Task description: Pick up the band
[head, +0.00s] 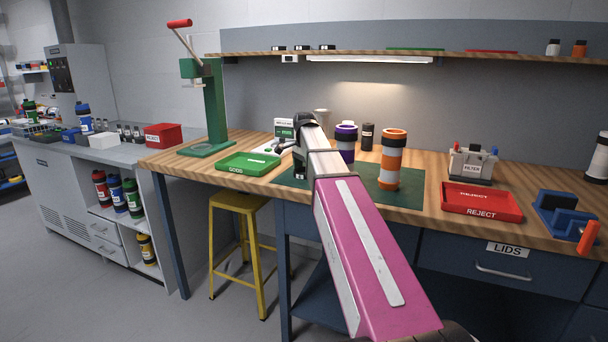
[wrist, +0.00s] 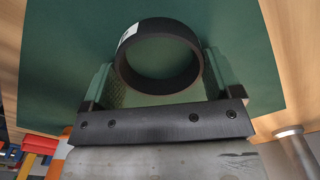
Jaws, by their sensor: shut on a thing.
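The band is a black ring (wrist: 160,86) with a small white label on its upper left rim. In the wrist view it sits between the two green-padded fingers of my gripper (wrist: 158,76), one on each side, and the gripper is shut on it. Behind the band is the dark green mat (wrist: 60,50); I cannot tell whether the band touches it. In the head view my gripper (head: 299,165) is over the left part of the mat, largely behind my arm, and the band cannot be made out.
A purple-banded jar (head: 346,143), a black jar (head: 367,137) and an orange-and-white container (head: 391,160) stand right of my arm. A green tray (head: 248,162) lies to the left, a red reject tray (head: 481,203) to the right. A yellow stool (head: 240,205) stands in front.

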